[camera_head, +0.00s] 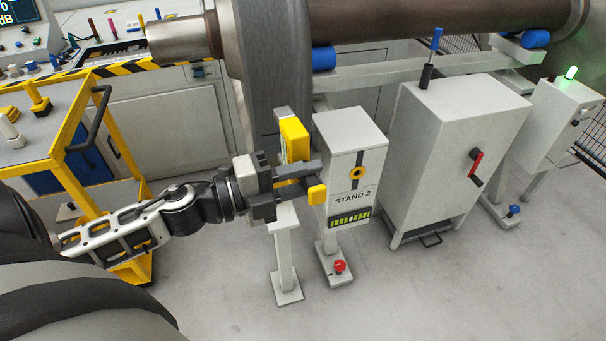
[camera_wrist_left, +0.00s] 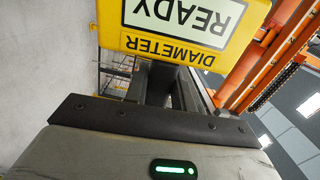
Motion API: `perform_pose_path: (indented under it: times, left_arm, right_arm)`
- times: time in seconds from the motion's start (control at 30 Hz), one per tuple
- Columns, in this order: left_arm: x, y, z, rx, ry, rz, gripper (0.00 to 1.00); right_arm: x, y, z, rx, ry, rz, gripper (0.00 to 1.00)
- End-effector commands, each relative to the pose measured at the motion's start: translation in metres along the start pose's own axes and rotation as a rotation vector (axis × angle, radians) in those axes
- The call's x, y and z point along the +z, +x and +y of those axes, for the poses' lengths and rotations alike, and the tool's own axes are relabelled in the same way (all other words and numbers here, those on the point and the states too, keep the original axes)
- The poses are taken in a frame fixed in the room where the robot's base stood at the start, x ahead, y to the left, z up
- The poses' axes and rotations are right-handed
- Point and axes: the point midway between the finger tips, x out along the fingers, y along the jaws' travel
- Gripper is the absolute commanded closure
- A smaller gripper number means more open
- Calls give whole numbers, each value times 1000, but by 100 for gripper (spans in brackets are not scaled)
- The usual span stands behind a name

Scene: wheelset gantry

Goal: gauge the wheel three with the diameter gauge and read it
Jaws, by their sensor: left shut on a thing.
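My left gripper (camera_head: 290,180) is shut on the yellow diameter gauge (camera_head: 294,140). In the left wrist view the gauge (camera_wrist_left: 185,30) fills the top, with a pale display reading READY and the word DIAMETER, both upside down. A large grey steel wheel (camera_head: 270,65) stands just behind and above the gauge, on a thick axle (camera_head: 430,20). The gauge overlaps the wheel's lower edge in the picture; I cannot tell whether they touch. No wheel number is visible. My right gripper is out of view.
A grey STAND 2 box (camera_head: 350,150) stands just right of my gripper, with a slim post (camera_head: 287,255) below it. A larger cabinet (camera_head: 455,140) with a red-handled crank is further right. A yellow trolley (camera_head: 60,140) is at left. The front floor is clear.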

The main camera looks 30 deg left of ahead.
Motion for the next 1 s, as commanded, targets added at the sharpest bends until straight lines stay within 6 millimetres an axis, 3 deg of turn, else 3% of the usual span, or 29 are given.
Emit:
perform_pose_path:
  times: [0.57,1.0]
  left_arm:
    - [0,-4,-3,-1,71,53,100]
    - [41,-1,-3,-2,73,53,100]
  right_arm:
    - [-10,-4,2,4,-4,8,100]
    - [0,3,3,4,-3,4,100]
